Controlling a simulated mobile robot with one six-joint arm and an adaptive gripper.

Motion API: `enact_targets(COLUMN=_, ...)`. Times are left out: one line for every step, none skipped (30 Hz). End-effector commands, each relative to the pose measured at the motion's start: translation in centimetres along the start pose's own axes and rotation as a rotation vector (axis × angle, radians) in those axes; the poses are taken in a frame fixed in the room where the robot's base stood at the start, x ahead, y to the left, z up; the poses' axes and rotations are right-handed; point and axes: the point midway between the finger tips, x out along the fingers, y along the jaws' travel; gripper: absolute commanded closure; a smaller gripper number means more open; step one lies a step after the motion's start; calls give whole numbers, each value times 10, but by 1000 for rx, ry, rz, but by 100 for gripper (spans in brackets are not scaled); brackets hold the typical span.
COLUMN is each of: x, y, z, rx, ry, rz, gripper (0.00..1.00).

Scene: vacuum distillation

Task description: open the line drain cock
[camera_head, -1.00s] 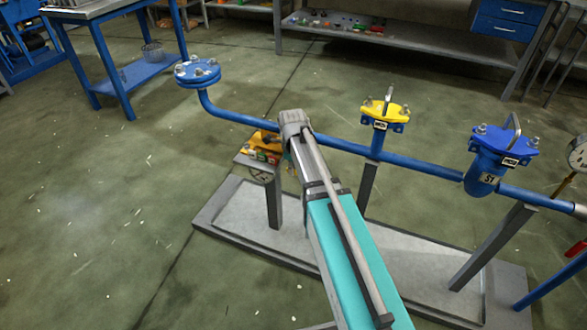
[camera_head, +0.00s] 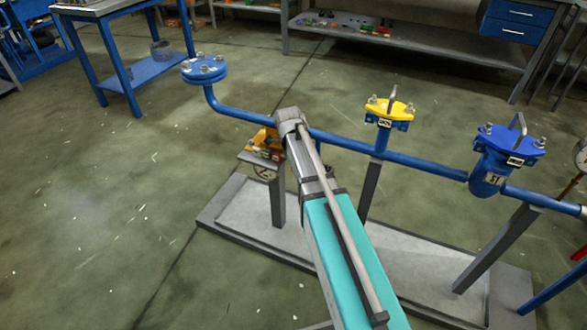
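A blue pipe line (camera_head: 420,167) runs across the view on grey posts. No part of it is clearly recognisable as the line drain cock. A red lever-like part (camera_head: 578,247) shows at the right edge, cut off by the frame. My turquoise and grey arm reaches from the bottom up to the pipe and covers part of it. My gripper is not clearly visible beyond the arm's far end.
The line has a blue flange (camera_head: 204,69), a yellow-topped valve (camera_head: 388,110) and a blue-topped valve (camera_head: 507,143). A dial gauge (camera_head: 581,155) is at the right edge. Below is a grey base plate (camera_head: 258,222). Blue workbenches stand behind; the left floor is clear.

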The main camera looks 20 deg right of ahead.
Motion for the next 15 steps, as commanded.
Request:
enact_targets(x=0, y=1, z=-2, rx=3, ry=5, rz=4, gripper=100)
enact_targets(x=0, y=0, z=-3, rx=4, ry=5, rz=4, gripper=100)
enact_targets(x=0, y=0, z=-3, rx=4, ry=5, rz=4, gripper=100)
enact_targets(x=0, y=0, z=-3, rx=5, ry=5, rz=5, gripper=100)
enact_targets(x=0, y=0, z=-3, rx=5, ry=4, rz=5, gripper=100)
enact_targets(x=0, y=0, z=-4, rx=6, ry=4, rz=6, gripper=100)
enact_targets(x=0, y=0, z=-4, rx=6, ry=3, rz=6, gripper=100)
enact_targets(x=0, y=0, z=-4, rx=7, ry=3, rz=6, gripper=100)
enact_targets(x=0, y=0, z=-4, rx=7, ry=2, rz=7, gripper=100)
enact_targets(x=0, y=0, z=-4, rx=7, ry=2, rz=7, gripper=81)
enact_targets(x=0, y=0, z=-4, rx=8, ry=1, rz=7, gripper=75)
enact_targets(x=0, y=-1, z=-4, rx=8, ry=1, rz=7, gripper=68)
enact_targets(x=0, y=-1, z=-4, rx=9, ry=1, rz=7, gripper=62)
enact_targets(x=0, y=-1, z=-5, rx=9, ry=1, rz=7, gripper=57)
enact_targets(x=0, y=-2, z=-5, rx=9, ry=1, rz=6, gripper=50)
